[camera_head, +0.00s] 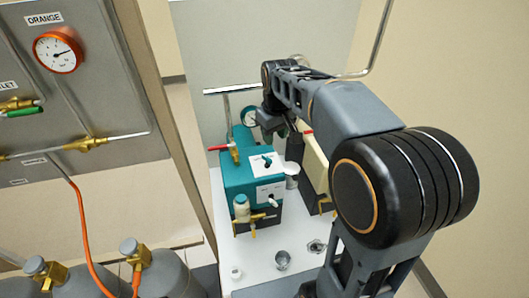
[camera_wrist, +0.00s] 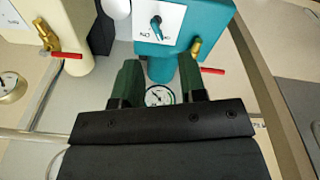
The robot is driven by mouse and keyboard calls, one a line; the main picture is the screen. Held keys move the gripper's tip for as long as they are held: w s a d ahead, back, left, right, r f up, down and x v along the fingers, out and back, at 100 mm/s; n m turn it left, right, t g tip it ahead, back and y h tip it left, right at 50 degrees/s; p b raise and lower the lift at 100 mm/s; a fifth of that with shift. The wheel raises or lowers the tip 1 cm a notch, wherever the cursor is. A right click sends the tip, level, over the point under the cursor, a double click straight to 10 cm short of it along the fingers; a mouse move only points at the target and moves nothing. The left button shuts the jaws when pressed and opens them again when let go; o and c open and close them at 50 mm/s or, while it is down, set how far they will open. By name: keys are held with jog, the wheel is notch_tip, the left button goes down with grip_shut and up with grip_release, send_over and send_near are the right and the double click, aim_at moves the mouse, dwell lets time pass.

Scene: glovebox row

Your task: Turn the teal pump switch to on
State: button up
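The teal pump (camera_head: 237,178) stands on the white bench in the head view, and its teal body also shows at the top of the wrist view (camera_wrist: 205,22). A white plate on its top carries a small dark teal switch (camera_wrist: 156,24), which also shows in the head view (camera_head: 266,161). Small lettering sits beside the switch, too blurred to read surely. My gripper (camera_wrist: 159,62) has its two dark green fingers apart with nothing between them, near the pump's back edge. The switch lies beyond the fingertips, apart from them. In the head view my arm mostly hides the gripper.
A cream pump (camera_wrist: 55,22) stands close beside the teal one. Brass valves with red handles (camera_wrist: 210,70) and a round gauge (camera_wrist: 159,96) are near the fingers. Metal cups (camera_head: 282,260) stand at the bench front. A wooden post and gas panel (camera_head: 110,110) are left.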

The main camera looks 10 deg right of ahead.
jog(key=n+g, duration=0.1)
jog(key=n, duration=0.1)
send_over(265, 156)
jog(key=f, duration=0.2)
notch_tip(265, 156, down, 13)
jog(key=shift+w+f+p, duration=0.1)
jog(key=shift+f+p, duration=0.1)
jog(key=shift+p, duration=0.45)
grip_shut()
